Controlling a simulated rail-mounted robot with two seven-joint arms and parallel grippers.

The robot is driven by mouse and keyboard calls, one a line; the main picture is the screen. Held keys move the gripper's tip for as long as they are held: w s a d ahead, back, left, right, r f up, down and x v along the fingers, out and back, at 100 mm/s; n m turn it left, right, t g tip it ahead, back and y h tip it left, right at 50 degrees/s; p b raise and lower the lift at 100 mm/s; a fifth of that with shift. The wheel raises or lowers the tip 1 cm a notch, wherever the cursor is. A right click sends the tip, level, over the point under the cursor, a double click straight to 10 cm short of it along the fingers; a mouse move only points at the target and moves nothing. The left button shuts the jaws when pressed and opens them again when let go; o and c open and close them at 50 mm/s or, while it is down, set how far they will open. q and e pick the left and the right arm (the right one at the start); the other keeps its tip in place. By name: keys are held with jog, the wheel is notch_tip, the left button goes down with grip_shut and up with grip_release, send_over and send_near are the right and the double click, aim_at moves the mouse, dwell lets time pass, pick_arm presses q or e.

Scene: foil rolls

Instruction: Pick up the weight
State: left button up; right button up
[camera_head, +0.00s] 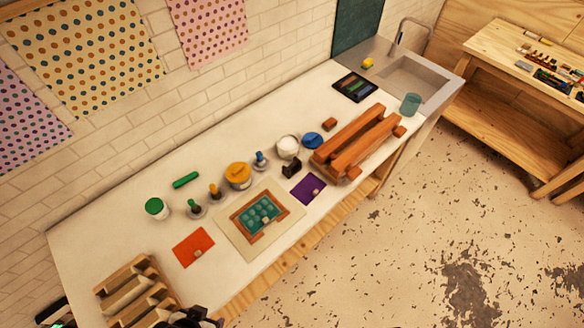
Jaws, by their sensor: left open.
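I cannot tell for sure which thing is the weight. A small dark block (291,168) stands on the white worktop, near the middle. Three small knobbed tools stand left of it, with green (195,208), orange (215,192) and blue (261,160) handles; their bases look metallic. My left gripper (196,318) shows only in part at the bottom edge, black, by the wooden rack. It is open and well away from the dark block and the knobbed tools. My right gripper is not in view.
The slotted wooden rack (128,278) stands at the near left. A teal panel in a wooden frame (258,214) lies on a pale mat (232,240). Jars, orange (193,247) and purple (308,188) sheets crowd the middle. Wooden beams (352,138) stand at the right.

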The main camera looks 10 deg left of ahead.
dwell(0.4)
pick_arm(q)
jog(key=o, duration=0.5)
